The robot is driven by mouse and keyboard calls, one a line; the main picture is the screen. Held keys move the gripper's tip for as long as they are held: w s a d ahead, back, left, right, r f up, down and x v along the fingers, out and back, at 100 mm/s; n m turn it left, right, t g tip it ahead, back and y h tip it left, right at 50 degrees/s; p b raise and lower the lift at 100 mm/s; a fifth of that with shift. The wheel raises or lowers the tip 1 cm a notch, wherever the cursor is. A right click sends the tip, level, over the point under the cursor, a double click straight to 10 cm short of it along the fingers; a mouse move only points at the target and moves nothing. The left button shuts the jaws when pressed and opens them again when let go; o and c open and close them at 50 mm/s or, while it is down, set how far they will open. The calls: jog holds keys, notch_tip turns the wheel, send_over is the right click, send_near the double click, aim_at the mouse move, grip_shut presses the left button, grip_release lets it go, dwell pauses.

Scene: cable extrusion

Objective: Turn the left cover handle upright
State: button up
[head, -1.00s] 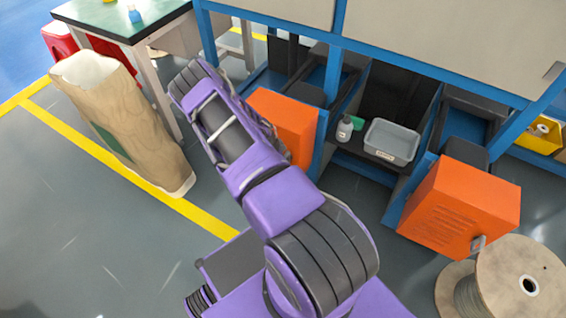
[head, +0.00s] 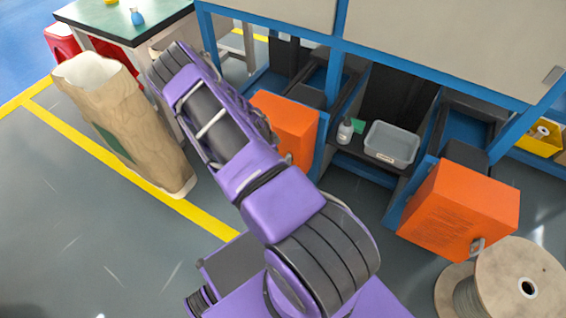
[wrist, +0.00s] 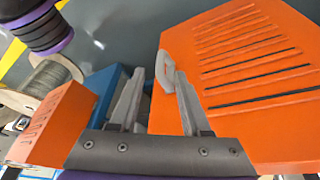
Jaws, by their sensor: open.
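The left orange cover (head: 290,118) is partly hidden behind my purple arm in the head view. It fills the right of the wrist view (wrist: 240,85), with dark slots on its face. Its light grey handle (wrist: 165,68) shows at the cover's edge in the wrist view. My gripper (wrist: 159,74) is open, with its fingertips on either side of the handle in that view. I cannot tell whether a finger touches the handle. My arm hides the gripper in the head view.
The right orange cover (head: 462,208) has its own grey handle (head: 477,245), near a wooden cable spool (head: 515,275). A grey bin (head: 391,145) and a small bottle (head: 345,130) stand on the shelf between the covers. A tall paper sack (head: 130,130) stands left of my arm.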

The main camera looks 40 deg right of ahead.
jog(key=p+v, duration=0.1)
jog(key=v, duration=0.9)
jog(key=shift+r, duration=0.25)
jog(key=shift+w, duration=0.1)
